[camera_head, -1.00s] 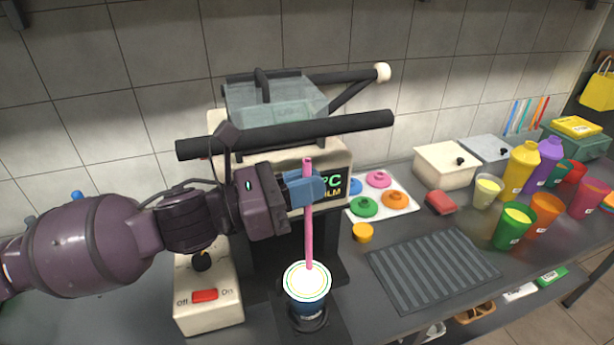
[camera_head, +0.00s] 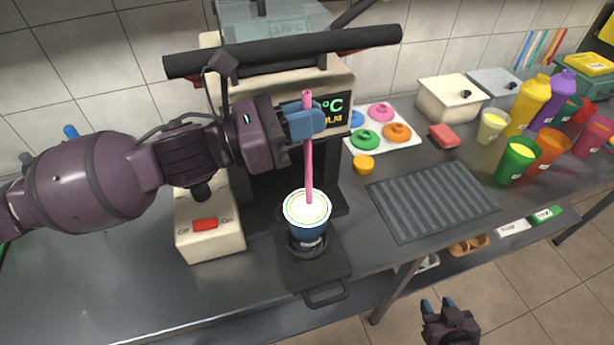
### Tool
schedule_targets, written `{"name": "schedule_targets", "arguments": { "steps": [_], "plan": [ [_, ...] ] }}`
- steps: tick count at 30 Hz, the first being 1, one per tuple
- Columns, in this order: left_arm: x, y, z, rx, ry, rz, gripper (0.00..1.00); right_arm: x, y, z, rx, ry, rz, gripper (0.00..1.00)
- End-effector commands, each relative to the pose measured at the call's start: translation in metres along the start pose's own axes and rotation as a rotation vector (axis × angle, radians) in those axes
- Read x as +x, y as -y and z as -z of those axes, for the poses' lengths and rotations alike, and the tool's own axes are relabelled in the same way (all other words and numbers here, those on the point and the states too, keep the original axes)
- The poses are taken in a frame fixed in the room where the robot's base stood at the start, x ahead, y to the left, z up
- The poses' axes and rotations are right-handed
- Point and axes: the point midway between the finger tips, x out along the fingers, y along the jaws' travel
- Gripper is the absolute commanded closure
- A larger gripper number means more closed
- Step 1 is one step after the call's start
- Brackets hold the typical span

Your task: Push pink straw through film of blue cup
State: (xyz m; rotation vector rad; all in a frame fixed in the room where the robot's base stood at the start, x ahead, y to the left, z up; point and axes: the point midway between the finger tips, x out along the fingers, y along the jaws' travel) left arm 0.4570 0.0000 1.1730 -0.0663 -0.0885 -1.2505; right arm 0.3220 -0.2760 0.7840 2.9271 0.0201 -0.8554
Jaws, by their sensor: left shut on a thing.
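The blue cup (camera_head: 309,228) stands upright in the holder of the sealing machine, with a pale film (camera_head: 300,212) with coloured rings over its top. My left gripper (camera_head: 308,120) is shut on the pink straw (camera_head: 309,170) near its upper end. The straw is nearly vertical and its lower end meets the film near its middle; I cannot tell whether it has gone through. My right gripper (camera_head: 438,308) is at the bottom right, low in front of the counter, with its fingers apart and nothing seen between them.
The sealing machine (camera_head: 290,85) with its dark bar stands behind the cup. A switch box (camera_head: 210,240) is at left. A ribbed mat (camera_head: 430,200), a tray of coloured lids (camera_head: 405,146) and several filled cups are at right. A black handle (camera_head: 325,294) projects in front.

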Motion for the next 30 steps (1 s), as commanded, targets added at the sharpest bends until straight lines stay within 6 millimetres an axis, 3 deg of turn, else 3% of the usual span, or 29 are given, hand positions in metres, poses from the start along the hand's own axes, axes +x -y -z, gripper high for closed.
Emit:
{"name": "schedule_targets", "arguments": {
  "steps": [8,30],
  "plan": [
    [0.000,0.000,0.000,0.000,0.000,0.000,1.00,-0.003,-0.001,-0.010,0.001,0.019,-0.002,0.61],
    [-0.004,-0.001,0.004,-0.001,0.000,0.000,1.00,0.003,0.000,0.004,-0.001,-0.009,0.001,0.61]
  ]
}}
